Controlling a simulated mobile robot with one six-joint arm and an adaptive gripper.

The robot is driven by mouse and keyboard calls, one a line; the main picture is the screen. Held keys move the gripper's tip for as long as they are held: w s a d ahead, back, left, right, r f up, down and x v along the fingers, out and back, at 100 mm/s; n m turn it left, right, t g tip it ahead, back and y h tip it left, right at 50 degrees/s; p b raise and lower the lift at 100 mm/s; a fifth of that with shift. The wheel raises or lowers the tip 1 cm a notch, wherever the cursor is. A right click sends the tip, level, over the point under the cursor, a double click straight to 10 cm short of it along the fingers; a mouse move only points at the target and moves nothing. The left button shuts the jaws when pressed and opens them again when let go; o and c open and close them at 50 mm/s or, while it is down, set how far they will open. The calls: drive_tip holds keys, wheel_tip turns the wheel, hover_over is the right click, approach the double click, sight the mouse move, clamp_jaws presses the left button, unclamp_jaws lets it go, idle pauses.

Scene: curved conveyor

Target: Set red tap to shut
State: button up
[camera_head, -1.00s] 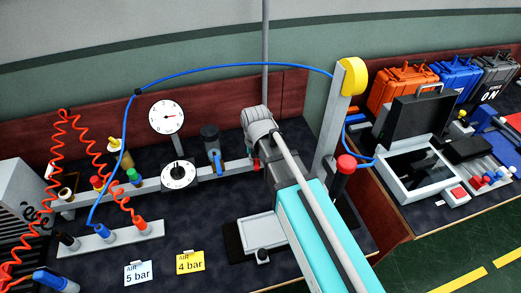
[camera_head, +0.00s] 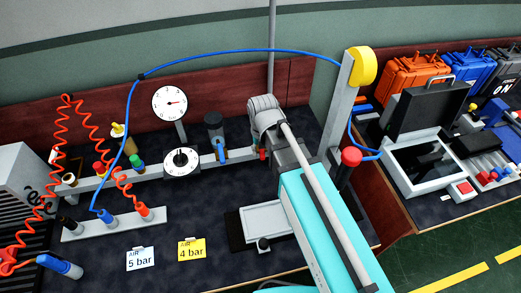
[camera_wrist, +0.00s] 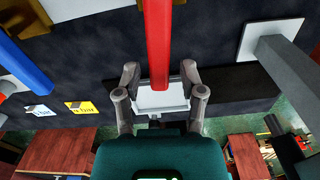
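The red tap shows in the wrist view as a long red lever (camera_wrist: 158,45) that runs down from the top edge. Its near end lies between the two fingers of my gripper (camera_wrist: 159,78). The fingers are apart, with a visible gap on each side of the lever, so the gripper looks open around it. In the head view only a small red part (camera_head: 263,154) shows beside my wrist. My arm hides the rest of the tap and most of the gripper.
Left of the tap stand a blue-handled valve (camera_head: 220,152), a round gauge (camera_head: 169,102) and a dial (camera_head: 181,161). A post with a yellow top (camera_head: 361,66) and a red knob (camera_head: 351,156) stands to the right. A blue hose arches above. Cards lie in front.

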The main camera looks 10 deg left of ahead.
drive_tip(key=shift+w, duration=0.1)
drive_tip(key=shift+w+r, duration=0.1)
clamp_jaws()
drive_tip(key=shift+w+r+p, duration=0.1)
drive_tip(key=shift+r+p, duration=0.1)
drive_tip(key=shift+p, duration=0.1)
drive_tip(key=shift+r+p, duration=0.3)
drive_tip(key=shift+p, duration=0.05)
